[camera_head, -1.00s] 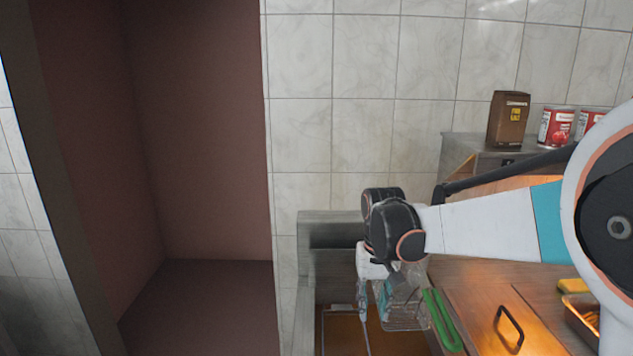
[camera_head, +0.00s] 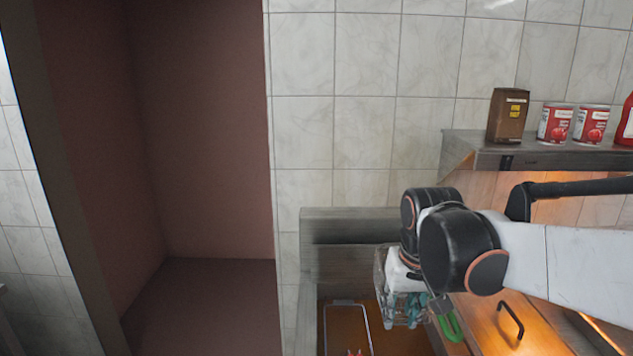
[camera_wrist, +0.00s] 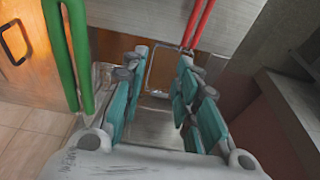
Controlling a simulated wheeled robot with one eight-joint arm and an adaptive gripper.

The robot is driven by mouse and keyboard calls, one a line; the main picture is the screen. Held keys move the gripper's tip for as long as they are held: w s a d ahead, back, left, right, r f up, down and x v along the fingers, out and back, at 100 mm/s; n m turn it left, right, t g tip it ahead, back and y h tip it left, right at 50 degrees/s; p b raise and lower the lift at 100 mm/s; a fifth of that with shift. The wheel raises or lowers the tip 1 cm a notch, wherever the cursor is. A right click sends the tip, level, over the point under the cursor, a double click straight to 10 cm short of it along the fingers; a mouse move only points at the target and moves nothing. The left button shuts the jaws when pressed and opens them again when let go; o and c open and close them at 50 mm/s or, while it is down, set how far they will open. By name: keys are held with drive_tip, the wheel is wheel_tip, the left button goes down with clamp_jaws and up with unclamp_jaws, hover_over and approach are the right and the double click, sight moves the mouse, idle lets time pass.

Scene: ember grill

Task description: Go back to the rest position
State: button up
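My gripper (camera_head: 405,312) hangs pointing down from the black wrist, in front of the grey fryer-like unit in the head view. Its teal-padded fingers also show in the wrist view (camera_wrist: 160,75). They are spread apart with nothing between them. A wire basket (camera_head: 381,265) overlaps the gripper in the head view; I cannot tell whether they touch. My arm reaches in from the right, bent at the wrist.
Green handles (camera_wrist: 68,55) lie left of the fingers and red handles (camera_wrist: 200,22) lie beyond them. A wooden cabinet door with a black handle (camera_head: 511,320) is at lower right. A shelf (camera_head: 560,158) holds a brown box (camera_head: 508,116) and red cans (camera_head: 555,123). The left alcove is empty.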

drive_tip(key=s+d+f+t+b, duration=0.1)
drive_tip(key=s+d+t, duration=0.2)
drive_tip(key=s, duration=1.1)
drive_tip(key=shift+d+t, duration=0.4)
drive_tip(key=shift+t, duration=0.2)
drive_tip(key=shift+o, duration=0.6)
drive_tip(key=shift+s+f, duration=0.25)
drive_tip(key=o, duration=0.4)
drive_tip(key=shift+o, duration=0.2)
